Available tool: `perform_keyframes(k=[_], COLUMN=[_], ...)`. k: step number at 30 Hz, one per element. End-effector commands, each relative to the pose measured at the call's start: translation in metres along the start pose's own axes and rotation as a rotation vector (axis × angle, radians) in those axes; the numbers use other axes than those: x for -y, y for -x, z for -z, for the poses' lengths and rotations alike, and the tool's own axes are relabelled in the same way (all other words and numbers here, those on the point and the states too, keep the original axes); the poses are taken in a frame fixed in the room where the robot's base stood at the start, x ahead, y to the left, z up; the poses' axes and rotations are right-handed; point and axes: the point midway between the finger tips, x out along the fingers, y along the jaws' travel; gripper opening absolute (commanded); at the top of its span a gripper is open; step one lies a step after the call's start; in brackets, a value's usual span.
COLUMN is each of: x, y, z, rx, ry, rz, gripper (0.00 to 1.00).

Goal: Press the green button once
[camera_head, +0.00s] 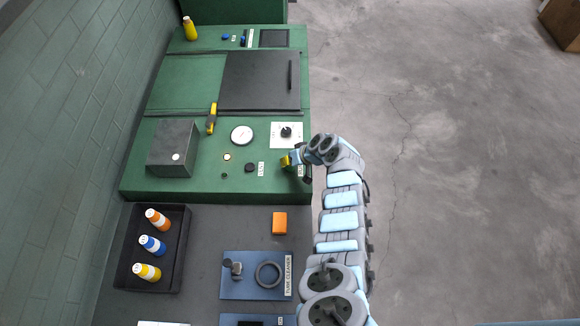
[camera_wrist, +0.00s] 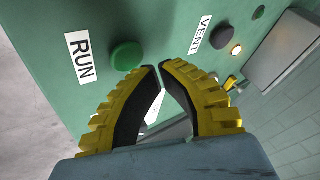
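The green button (camera_wrist: 127,55) is round and sits on the green panel beside a white RUN label (camera_wrist: 80,57) in the wrist view. In the head view I cannot make the button out; my gripper and arm cover that part of the panel. My gripper (camera_wrist: 157,67) has yellow ribbed fingers with dark pads. Its tips nearly meet and nothing is held between them. In the wrist picture the tips appear just right of and below the green button; I see no contact. In the head view my gripper (camera_head: 287,160) is over the panel's right front area.
A dark VENT button (camera_wrist: 220,37) and a lit lamp (camera_wrist: 236,49) are nearby. The panel also carries a round gauge (camera_head: 242,135), a knob plate (camera_head: 286,135) and a grey box (camera_head: 174,148). A bottle tray (camera_head: 122,262) stands in front.

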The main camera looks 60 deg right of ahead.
Motion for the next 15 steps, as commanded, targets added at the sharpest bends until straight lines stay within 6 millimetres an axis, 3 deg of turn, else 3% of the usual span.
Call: perform_keyframes(k=[15], x=[0.019], y=[0.035], z=[0.019], rx=[0.000], ry=[0.003], rz=[0.000], gripper=[0.00])
